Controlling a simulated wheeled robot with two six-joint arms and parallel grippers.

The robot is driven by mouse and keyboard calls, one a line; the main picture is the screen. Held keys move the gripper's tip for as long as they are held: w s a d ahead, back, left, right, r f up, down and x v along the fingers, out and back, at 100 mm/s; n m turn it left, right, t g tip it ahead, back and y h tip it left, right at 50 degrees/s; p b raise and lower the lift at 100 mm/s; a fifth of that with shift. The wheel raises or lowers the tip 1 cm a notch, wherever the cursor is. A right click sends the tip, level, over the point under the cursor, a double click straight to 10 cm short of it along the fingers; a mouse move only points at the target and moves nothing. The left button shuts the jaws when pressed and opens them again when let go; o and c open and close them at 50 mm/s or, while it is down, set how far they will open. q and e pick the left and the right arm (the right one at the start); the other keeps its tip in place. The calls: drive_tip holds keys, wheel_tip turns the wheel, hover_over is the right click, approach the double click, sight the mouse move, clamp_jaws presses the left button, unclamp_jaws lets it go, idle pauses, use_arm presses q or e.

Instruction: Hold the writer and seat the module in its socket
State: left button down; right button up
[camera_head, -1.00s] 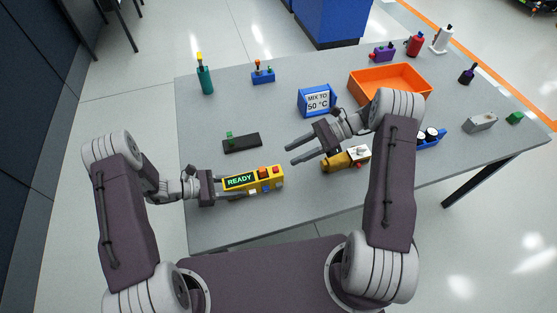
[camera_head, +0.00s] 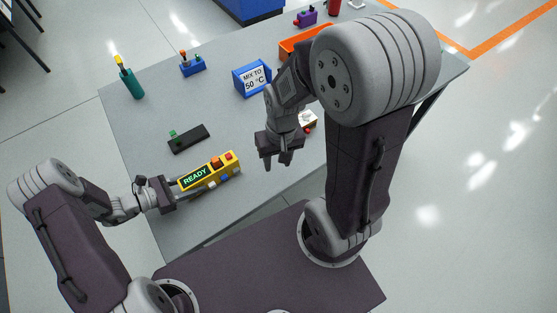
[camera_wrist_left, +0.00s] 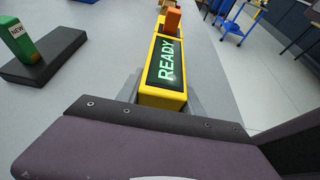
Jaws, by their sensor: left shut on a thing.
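The yellow writer (camera_head: 209,171) lies near the table's front edge, its screen reading READY. It carries red-orange blocks at its right end; in the left wrist view the writer (camera_wrist_left: 162,98) shows one orange block (camera_wrist_left: 171,20). My left gripper (camera_head: 182,188) is shut on the writer's left end, a finger on each side. A green module (camera_head: 172,134) stands on a dark tray (camera_head: 190,140) behind the writer; in the left wrist view the module (camera_wrist_left: 20,40) bears a NEW label. My right gripper (camera_head: 278,162) is open and empty, right of the writer, fingers towards the camera's lower edge.
An orange bin (camera_head: 300,43) is partly hidden by my right arm. A white-topped object (camera_head: 308,120) lies behind my right gripper.

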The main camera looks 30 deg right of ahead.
drive_tip(key=shift+s+r+n+t, duration=0.2)
drive_tip(key=shift+s+n+t, duration=0.25)
drive_tip(key=shift+n, duration=0.35)
use_arm(q)
drive_tip(key=shift+w, duration=0.1)
use_arm(e)
drive_tip(key=shift+w, duration=0.15)
use_arm(q)
drive_tip(key=c, duration=0.7)
unclamp_jaws()
drive_tip(key=shift+a, duration=0.1)
